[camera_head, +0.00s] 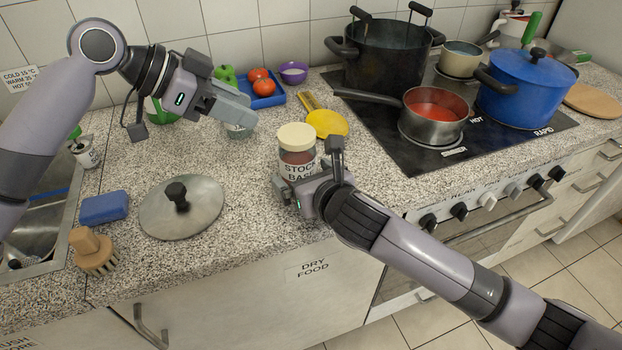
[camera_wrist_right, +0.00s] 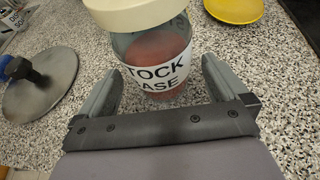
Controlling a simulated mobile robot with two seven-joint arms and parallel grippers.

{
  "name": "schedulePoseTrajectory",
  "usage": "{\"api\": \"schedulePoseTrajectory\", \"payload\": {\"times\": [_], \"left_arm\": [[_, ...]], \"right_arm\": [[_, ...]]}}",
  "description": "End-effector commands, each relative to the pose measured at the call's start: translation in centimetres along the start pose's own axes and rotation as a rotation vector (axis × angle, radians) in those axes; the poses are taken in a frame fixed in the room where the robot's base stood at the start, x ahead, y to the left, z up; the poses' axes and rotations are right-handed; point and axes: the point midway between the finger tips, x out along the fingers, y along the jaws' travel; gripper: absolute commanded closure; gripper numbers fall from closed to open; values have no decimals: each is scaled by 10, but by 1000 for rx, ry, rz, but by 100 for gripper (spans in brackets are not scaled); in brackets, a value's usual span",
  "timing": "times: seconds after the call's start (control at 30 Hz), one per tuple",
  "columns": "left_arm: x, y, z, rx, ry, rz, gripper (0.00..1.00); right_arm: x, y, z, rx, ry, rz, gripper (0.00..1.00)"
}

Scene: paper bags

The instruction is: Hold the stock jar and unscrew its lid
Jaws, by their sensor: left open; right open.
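The stock jar (camera_head: 296,163) is clear, with a white "STOCK BASE" label and reddish contents, and stands upright on the counter. Its cream lid (camera_head: 297,137) is on top. In the right wrist view the jar (camera_wrist_right: 157,62) stands between and just ahead of the fingers, with the lid (camera_wrist_right: 133,12) cut off at the top edge. My right gripper (camera_head: 303,174) is open around the jar's lower part; I cannot tell whether a finger touches it. My left gripper (camera_head: 243,108) is open and empty, above the counter to the left of and behind the jar.
A metal pot lid (camera_head: 182,207) with a black knob lies left of the jar. A yellow spoon rest (camera_head: 328,123) is behind it. A red-filled saucepan (camera_head: 434,117) stands on the hob, its handle reaching toward the jar.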

Motion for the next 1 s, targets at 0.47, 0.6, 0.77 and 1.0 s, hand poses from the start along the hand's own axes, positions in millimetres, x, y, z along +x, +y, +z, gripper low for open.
{"api": "schedulePoseTrajectory", "payload": {"times": [0.47, 0.6, 0.77, 1.0], "left_arm": [[0, 0, 0, 0, 0, 0, 57], [0, 0, 0, 0, 0, 0, 57], [0, 0, 0, 0, 0, 0, 57], [0, 0, 0, 0, 0, 0, 57]], "right_arm": [[31, 0, 0, 2, -1, 1, 0], [31, 0, 0, 2, -1, 2, 0], [31, 0, 0, 2, -1, 1, 20], [31, 0, 0, 2, -1, 2, 48]]}}
